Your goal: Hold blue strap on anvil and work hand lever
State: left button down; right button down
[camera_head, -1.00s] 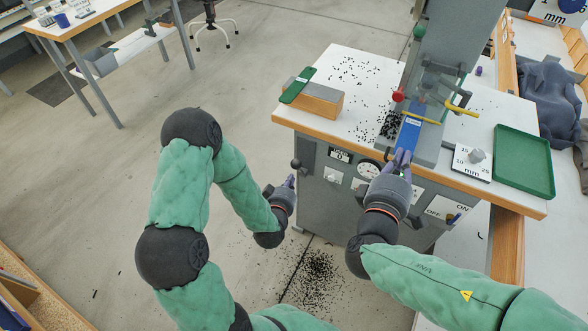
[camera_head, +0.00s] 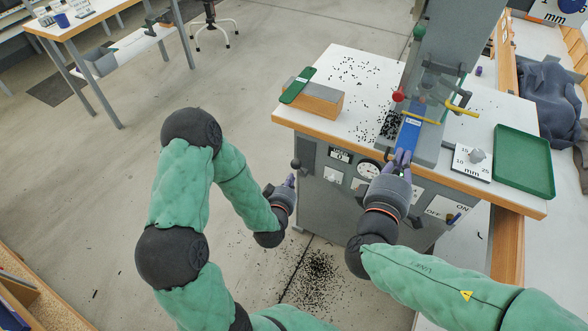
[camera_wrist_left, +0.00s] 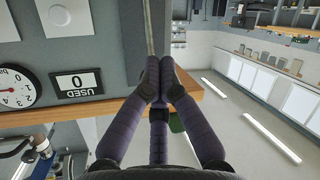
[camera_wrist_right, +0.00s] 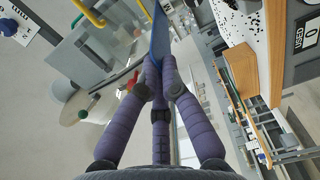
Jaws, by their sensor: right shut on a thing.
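The blue strap (camera_head: 409,132) lies on the grey anvil of the press (camera_head: 428,143), its near end in my right gripper (camera_head: 402,157). In the right wrist view my right fingers (camera_wrist_right: 152,68) are shut on the blue strap (camera_wrist_right: 159,35). My left gripper (camera_head: 290,182) is beside the press cabinet's left front corner, near a dark knob (camera_head: 296,163). In the left wrist view its fingertips (camera_wrist_left: 158,68) are together with no object clearly between them. A red ball knob (camera_head: 398,96) stands left of the press head; I cannot tell which knob belongs to the hand lever.
A wooden block (camera_head: 318,100) with a green top piece stands at the table's left. Black bits lie scattered on table and floor. Yellow rods (camera_head: 460,108) stick out near the strap.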

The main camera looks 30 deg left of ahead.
aim_at(295, 167)
pick_arm(q)
jog(key=shift+w+r, duration=0.1)
dwell(0.4)
jog(key=shift+w+r, duration=0.15)
jog(key=shift+w, duration=0.1)
jog(key=shift+w+r, duration=0.4)
jog(key=shift+w, duration=0.4)
jog(key=shift+w+r, duration=0.4)
jog(key=shift+w, duration=0.4)
dwell(2.2)
jog(key=shift+s, duration=0.1)
dwell(0.4)
jog(key=shift+s+f, duration=0.35)
jog(key=shift+s, duration=0.3)
jog(key=shift+s+f, duration=0.35)
jog(key=shift+s, duration=0.25)
jog(key=shift+s+f, duration=0.35)
jog(key=shift+s, duration=0.3)
jog(key=shift+s+f, duration=0.35)
jog(key=shift+s, duration=0.4)
jog(key=shift+s+f, duration=0.4)
jog(key=shift+s, duration=0.35)
jog(key=shift+s+f, duration=0.35)
jog(key=shift+s, duration=0.4)
